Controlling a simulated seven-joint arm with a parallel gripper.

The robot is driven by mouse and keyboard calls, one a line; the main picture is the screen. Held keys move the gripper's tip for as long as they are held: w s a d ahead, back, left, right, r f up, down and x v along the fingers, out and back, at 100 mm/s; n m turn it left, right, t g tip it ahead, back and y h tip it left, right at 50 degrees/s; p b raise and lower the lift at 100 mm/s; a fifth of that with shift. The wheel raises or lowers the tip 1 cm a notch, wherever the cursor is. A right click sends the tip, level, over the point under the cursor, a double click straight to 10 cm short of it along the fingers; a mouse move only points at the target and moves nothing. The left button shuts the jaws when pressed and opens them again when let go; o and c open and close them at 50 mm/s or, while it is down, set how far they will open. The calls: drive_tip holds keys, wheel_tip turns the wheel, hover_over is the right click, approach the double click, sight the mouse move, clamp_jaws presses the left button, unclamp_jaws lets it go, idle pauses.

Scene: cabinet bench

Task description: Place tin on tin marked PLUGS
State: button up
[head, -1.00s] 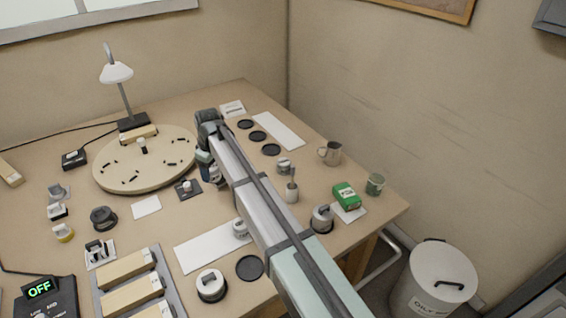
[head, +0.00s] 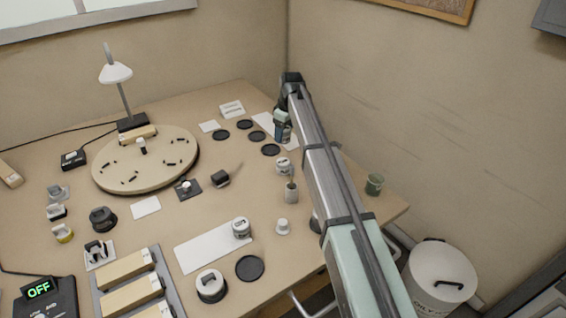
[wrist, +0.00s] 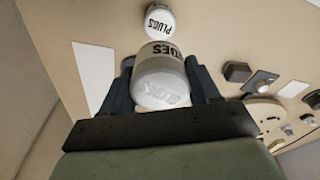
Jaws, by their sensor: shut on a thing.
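In the wrist view, my gripper (wrist: 160,88) is shut on a pale tin (wrist: 165,80) with dark lettering ending in "DES". The tin marked PLUGS (wrist: 160,21) stands on the bench just past the held tin, and a narrow gap shows between them in the picture. In the head view, my gripper (head: 283,132) is over the back right of the bench, near the dark discs. The held tin cannot be made out clearly there. Several similar tins stand on the bench, and their lettering is too small to read in the head view.
One tin (head: 284,165) stands close to my gripper in the head view. Dark discs (head: 257,136) lie at the back. A brush cup (head: 292,192), a dark block (head: 220,178) and a green mug (head: 375,184) are nearby. The round board (head: 112,170) is at left.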

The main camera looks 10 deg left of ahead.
sight(282, 161)
drive_tip(key=shift+w+a+n, duration=0.1)
drive_tip(key=shift+w+n, duration=0.05)
drive_tip(key=shift+n, duration=0.75)
drive_tip(key=shift+s+f+n+g, duration=0.1)
drive_tip(key=shift+s+n+g, duration=0.2)
drive_tip(key=shift+n, duration=0.9)
drive_tip(key=shift+f, duration=4.9)
drive_tip(key=shift+f, duration=0.1)
drive_tip(key=o, duration=1.1)
drive_tip(key=r, duration=0.4)
drive_tip(key=d+r, duration=0.1)
drive_tip(key=r, duration=0.7)
drive_tip(key=shift+d, duration=0.3)
